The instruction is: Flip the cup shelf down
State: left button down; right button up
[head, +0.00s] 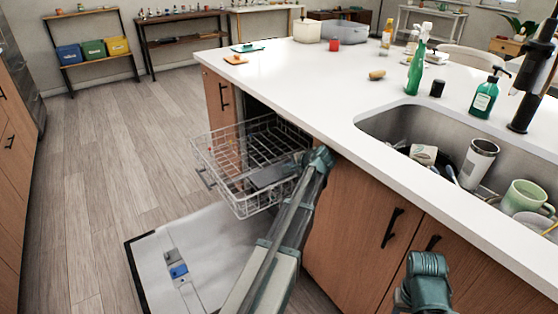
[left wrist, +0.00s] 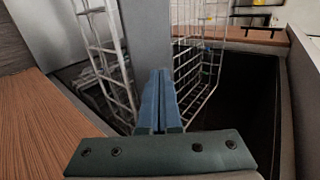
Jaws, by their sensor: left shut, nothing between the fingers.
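The dishwasher's upper rack (head: 215,155) is pulled out of the island, and a grey flat panel that looks like the cup shelf (head: 272,174) shows at its near right side. In the left wrist view the grey panel (left wrist: 145,40) stands upright between wire sections, just beyond my fingertips. My left gripper (left wrist: 160,78) is shut and empty, with blue fingers together close to the panel. I cannot tell whether they touch it. In the head view my left arm reaches to the rack's right side. Part of my right arm shows at the lower right, but its fingers are not visible.
The dishwasher door (head: 200,252) lies open below the rack. The white countertop (head: 300,85) overhangs close to my left wrist. The sink (head: 400,125) holds dishes, with a green spray bottle (head: 416,72) beside it. The floor to the left is clear.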

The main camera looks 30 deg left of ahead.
pick_arm(q)
jog(key=d, duration=0.1)
jog(key=s+d, duration=0.1)
jog(key=d, duration=0.1)
jog(key=s+d, duration=0.1)
jog(key=d, duration=0.1)
jog(key=shift+s+d, duration=0.1)
jog(key=shift+d, duration=0.05)
dwell(0.3)
jog(key=s+d+f+n+g+h, duration=0.15)
jog(key=s+d+f+h, duration=0.3)
jog(key=s+d, duration=0.6)
jog(key=s+d+f+n+g+h, duration=0.1)
jog(key=s+d+f+n+h, duration=0.3)
jog(key=s+d, duration=0.7)
jog(key=s+d+r+m+p, duration=0.1)
jog(key=d+r+p, duration=0.3)
jog(key=r+p, duration=0.4)
jog(key=s+d+r+m+g+p, duration=0.1)
jog(key=d+r+p, duration=0.3)
jog(key=r+p, duration=0.5)
jog(key=s+d+r+m+p, duration=0.2)
jog(key=s+d+r+p, duration=0.1)
jog(key=r+p, duration=0.5)
jog(key=shift+d+r+m, duration=0.35)
jog(key=shift+d+r, duration=0.05)
jog(key=shift+d, duration=0.5)
jog(key=shift+s+a+g, duration=0.15)
jog(key=shift+g, duration=0.1)
